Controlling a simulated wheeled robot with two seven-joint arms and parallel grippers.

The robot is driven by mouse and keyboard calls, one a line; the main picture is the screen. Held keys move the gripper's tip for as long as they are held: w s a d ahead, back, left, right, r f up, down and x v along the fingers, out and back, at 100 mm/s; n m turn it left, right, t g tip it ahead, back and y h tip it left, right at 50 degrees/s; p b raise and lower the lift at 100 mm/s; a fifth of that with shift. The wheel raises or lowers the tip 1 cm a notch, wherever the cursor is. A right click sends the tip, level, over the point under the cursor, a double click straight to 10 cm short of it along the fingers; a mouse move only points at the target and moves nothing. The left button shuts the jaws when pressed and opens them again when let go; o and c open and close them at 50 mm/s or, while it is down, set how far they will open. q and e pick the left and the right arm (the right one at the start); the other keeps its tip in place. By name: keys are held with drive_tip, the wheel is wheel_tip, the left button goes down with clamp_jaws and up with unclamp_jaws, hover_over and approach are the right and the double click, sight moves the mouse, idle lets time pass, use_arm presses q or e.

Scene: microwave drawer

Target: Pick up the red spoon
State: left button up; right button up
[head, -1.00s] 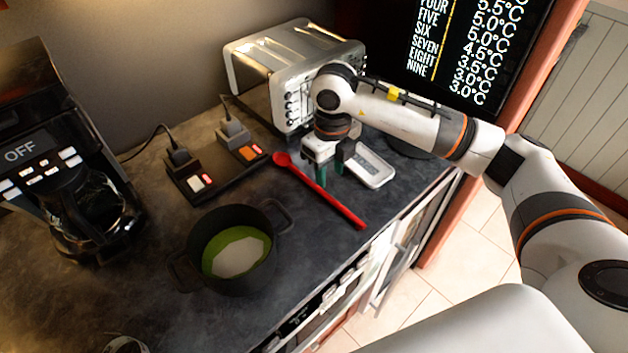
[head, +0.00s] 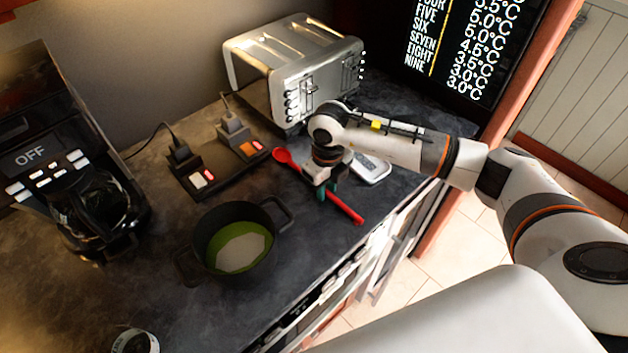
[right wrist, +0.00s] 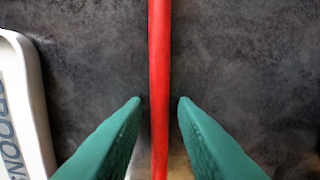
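The red spoon (head: 345,208) lies on the dark countertop, its bowl toward the toaster and its handle toward the counter's front edge. My right gripper (head: 327,192) is low over the spoon's handle and hides part of it. In the right wrist view the red handle (right wrist: 159,70) runs between the two green fingertips of the right gripper (right wrist: 159,101), with a gap on each side. The right gripper is open and not touching the handle there. My left gripper is not in view.
A white labelled spoon rest (head: 371,168) lies close to the right gripper; it also shows in the right wrist view (right wrist: 36,130). A dark pot (head: 236,272) stands left of the spoon. A toaster (head: 290,65), power strip (head: 222,180) and coffee maker (head: 75,160) stand behind.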

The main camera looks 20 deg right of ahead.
clamp_jaws()
